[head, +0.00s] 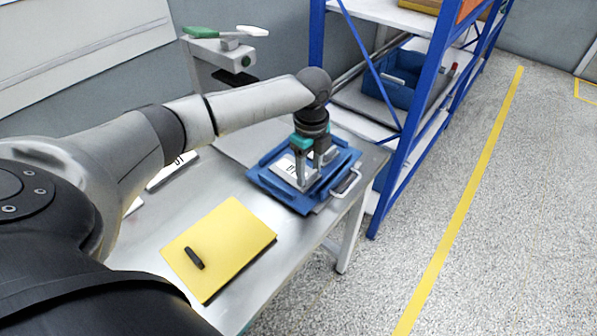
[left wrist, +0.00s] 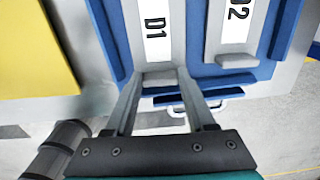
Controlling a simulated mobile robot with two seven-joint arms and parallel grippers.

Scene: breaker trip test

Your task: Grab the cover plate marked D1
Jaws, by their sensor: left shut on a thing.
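The cover plate marked D1 (left wrist: 155,35) is a grey plate with a white label, lying in a blue tray (head: 284,202) on the table. In the left wrist view, my left gripper (left wrist: 158,80) has its fingers on either side of the grey tab at the plate's near end and is shut on it. In the head view, my left gripper (head: 304,183) reaches down into the tray from above and hides part of the plates. A second plate marked D2 (left wrist: 234,30) lies beside D1, apart from the fingers. My right gripper is not in view.
A white-labelled item (head: 172,170) lies behind my left arm. A blue shelf rack (head: 411,110) stands just beyond the table. The floor at right is clear.

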